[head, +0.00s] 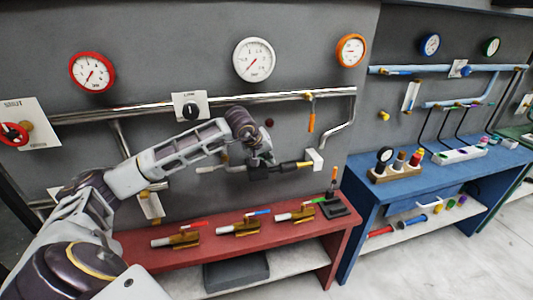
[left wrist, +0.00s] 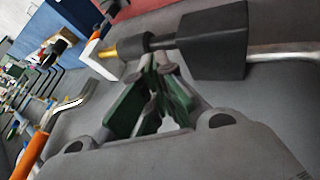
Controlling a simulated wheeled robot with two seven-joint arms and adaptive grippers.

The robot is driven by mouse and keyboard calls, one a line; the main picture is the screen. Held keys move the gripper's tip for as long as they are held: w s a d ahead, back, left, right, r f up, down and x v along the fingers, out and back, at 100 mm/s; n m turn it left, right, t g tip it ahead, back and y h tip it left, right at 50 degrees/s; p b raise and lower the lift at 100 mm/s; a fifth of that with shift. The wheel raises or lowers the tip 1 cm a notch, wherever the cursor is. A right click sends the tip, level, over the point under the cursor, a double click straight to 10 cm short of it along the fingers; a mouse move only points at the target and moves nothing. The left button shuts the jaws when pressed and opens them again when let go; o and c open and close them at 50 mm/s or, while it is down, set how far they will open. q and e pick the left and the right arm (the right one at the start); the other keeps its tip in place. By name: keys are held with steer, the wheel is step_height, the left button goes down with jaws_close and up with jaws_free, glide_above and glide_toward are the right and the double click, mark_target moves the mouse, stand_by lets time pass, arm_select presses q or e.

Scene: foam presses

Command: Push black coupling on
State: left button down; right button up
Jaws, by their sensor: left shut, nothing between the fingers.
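A black coupling (head: 288,167) lies in line with a pipe on the grey wall, between a brass end (head: 305,164) by a white block (head: 317,160) and a larger dark block (head: 257,173). In the left wrist view the coupling (left wrist: 134,46) is a short black sleeve, with the brass end (left wrist: 108,54) on its left and the big dark block (left wrist: 214,44) on its right. My left gripper (head: 262,158) is shut and empty, its fingertips (left wrist: 163,64) close to the narrow stretch between sleeve and block. I cannot tell whether they touch. My right gripper is out of view.
A red bench (head: 215,255) below carries several brass valves with coloured handles. An orange-handled valve (head: 311,120) hangs from the upper pipe (head: 235,98), right of my arm. A blue bench (head: 455,165) stands to the right.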

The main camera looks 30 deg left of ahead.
mark_target(289, 167)
arm_select(q)
steer(key=shift+p+x, duration=0.5)
steer(key=shift+x, duration=2.45)
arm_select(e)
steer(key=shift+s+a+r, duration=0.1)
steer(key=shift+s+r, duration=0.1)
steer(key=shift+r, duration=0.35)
arm_select(q)
steer(key=shift+w+d+b, duration=0.4)
steer(key=shift+w+d, duration=1.1)
steer(key=shift+w, duration=0.15)
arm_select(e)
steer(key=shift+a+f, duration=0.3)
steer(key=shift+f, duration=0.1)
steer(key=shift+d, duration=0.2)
